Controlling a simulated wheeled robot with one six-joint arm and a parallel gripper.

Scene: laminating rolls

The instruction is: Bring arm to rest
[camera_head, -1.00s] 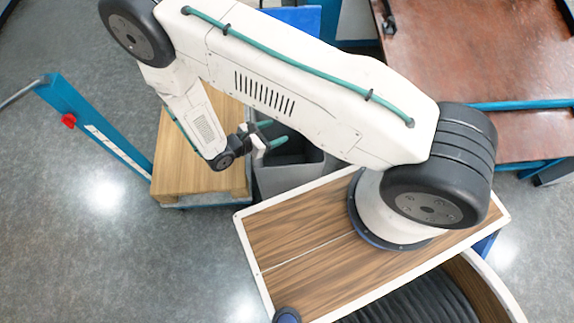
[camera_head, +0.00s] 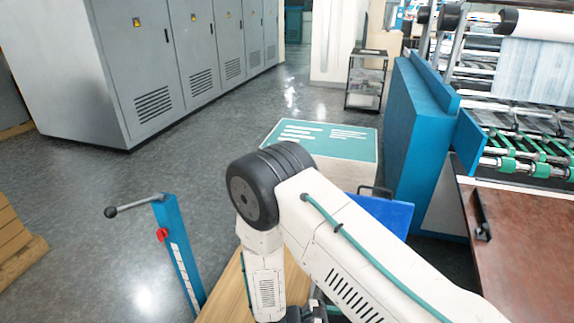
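My white arm, with a dark elbow joint and a teal cable, crosses the lower middle of the head view. Its forearm hangs down from the elbow beside a wooden block or pallet load (camera_head: 232,295). My gripper (camera_head: 320,311) is only partly in view at the bottom edge. Most of it is cut off, so I cannot see whether its fingers are apart or hold anything.
A blue pallet-truck handle (camera_head: 180,258) stands left of my arm. A blue panel (camera_head: 385,214) and a brown tabletop (camera_head: 525,255) lie to the right. Grey cabinets (camera_head: 160,65) stand behind left, a blue-framed machine (camera_head: 420,135) behind right. Open floor (camera_head: 225,140) lies between.

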